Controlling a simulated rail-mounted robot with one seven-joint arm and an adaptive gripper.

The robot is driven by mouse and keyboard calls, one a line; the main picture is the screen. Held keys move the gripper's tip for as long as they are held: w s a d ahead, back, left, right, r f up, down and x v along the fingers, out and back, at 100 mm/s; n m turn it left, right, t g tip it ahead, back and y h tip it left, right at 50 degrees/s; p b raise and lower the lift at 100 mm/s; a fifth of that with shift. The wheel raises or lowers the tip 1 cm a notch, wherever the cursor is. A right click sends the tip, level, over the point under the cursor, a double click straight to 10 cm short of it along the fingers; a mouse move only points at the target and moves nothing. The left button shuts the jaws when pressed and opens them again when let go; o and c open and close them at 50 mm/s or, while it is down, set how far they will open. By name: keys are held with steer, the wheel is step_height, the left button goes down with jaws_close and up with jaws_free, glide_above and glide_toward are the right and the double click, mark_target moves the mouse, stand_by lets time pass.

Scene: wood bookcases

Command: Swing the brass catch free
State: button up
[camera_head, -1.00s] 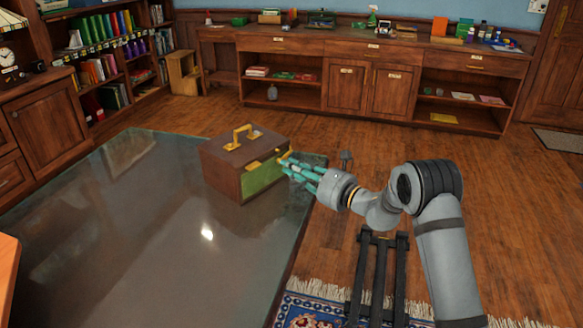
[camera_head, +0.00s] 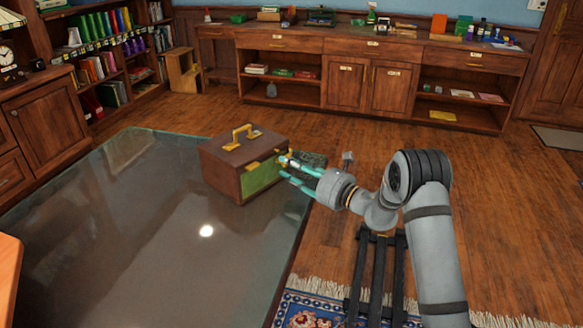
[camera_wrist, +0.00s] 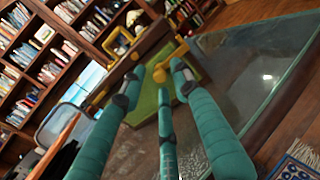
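A dark wooden box (camera_head: 221,170) with a green front panel (camera_head: 262,180) and a brass handle on its lid (camera_head: 240,134) stands on the glass-topped table. Brass fittings sit along the front's upper edge; the brass catch (camera_head: 281,158) appears to be the one at the right corner. In the wrist view, brass shows at the box edge (camera_wrist: 181,46), just beyond the fingertips. My gripper (camera_head: 286,168) has teal fingers, spread apart with nothing between them. Its tips are close to the catch; whether they touch it cannot be told. The green panel (camera_wrist: 150,98) shows behind the fingers.
The glass table top (camera_head: 130,230) is clear to the left of the box. A patterned rug (camera_head: 310,308) lies on the floor at the front. Bookcases (camera_head: 100,60) stand left, and a long wooden cabinet (camera_head: 380,80) stands along the back wall.

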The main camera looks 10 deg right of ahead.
steer(key=v, duration=1.2)
stand_by(0.4)
steer(key=x, duration=1.2)
steer(key=shift+w, duration=0.1)
steer(key=shift+f+n+b, duration=0.15)
steer(key=shift+n+b, duration=0.2)
steer(key=shift+n, duration=0.75)
steer(key=shift+r, duration=0.2)
